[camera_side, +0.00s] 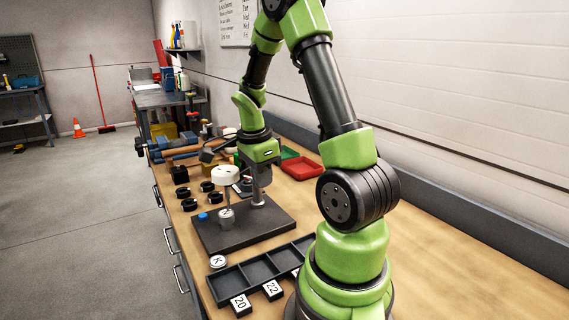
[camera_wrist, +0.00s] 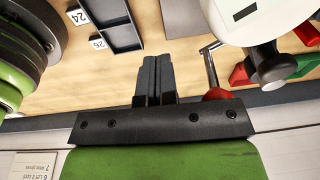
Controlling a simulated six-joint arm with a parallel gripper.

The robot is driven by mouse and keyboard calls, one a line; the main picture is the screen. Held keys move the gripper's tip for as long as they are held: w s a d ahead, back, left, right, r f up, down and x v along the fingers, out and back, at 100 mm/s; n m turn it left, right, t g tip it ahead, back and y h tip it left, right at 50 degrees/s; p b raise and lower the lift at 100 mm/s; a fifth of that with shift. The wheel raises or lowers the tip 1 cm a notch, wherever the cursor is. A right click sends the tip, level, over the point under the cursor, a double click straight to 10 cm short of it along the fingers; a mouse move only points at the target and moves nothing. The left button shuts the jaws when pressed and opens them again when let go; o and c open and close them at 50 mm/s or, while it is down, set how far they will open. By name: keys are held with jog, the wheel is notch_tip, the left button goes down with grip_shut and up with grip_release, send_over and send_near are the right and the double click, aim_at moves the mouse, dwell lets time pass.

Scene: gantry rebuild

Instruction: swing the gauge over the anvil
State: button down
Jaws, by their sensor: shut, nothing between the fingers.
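In the wrist view the gauge (camera_wrist: 285,12) is at the top right, with a display, a dark knob (camera_wrist: 268,62) and a metal lever with a red ball (camera_wrist: 216,94). Below the gauge in the side view stands a small pale round piece marked N (camera_side: 226,214); I cannot tell the anvil apart from it. My gripper (camera_wrist: 155,62) is shut and empty, left of the lever, apparently not touching it.
A dark compartment tray (camera_side: 262,270) with number tags lies in front of the base plate. A round piece marked K (camera_side: 217,262) lies beside it. Several black rings (camera_side: 189,205) and a blue cap (camera_side: 203,217) lie to the left. A red tray (camera_side: 302,168) stands behind.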

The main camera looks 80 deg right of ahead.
notch_tip(320, 180, up, 8)
jog(key=shift+s+a+r, duration=0.15)
jog(key=shift+s+a, duration=0.1)
dwell(0.7)
dwell(0.3)
jog(key=s+a+r+n+t+y, duration=0.1)
jog(key=a+r+n+t, duration=0.2)
jog(key=a+n, duration=0.8)
jog(key=s+a+r+n+t+y, duration=0.2)
jog(key=a+r+n+t, duration=0.2)
jog(key=a+n, duration=0.7)
jog(key=shift+s+r+n+t+y, duration=0.2)
jog(key=shift+s+n+t+y, duration=0.1)
jog(key=shift+n+t, duration=0.25)
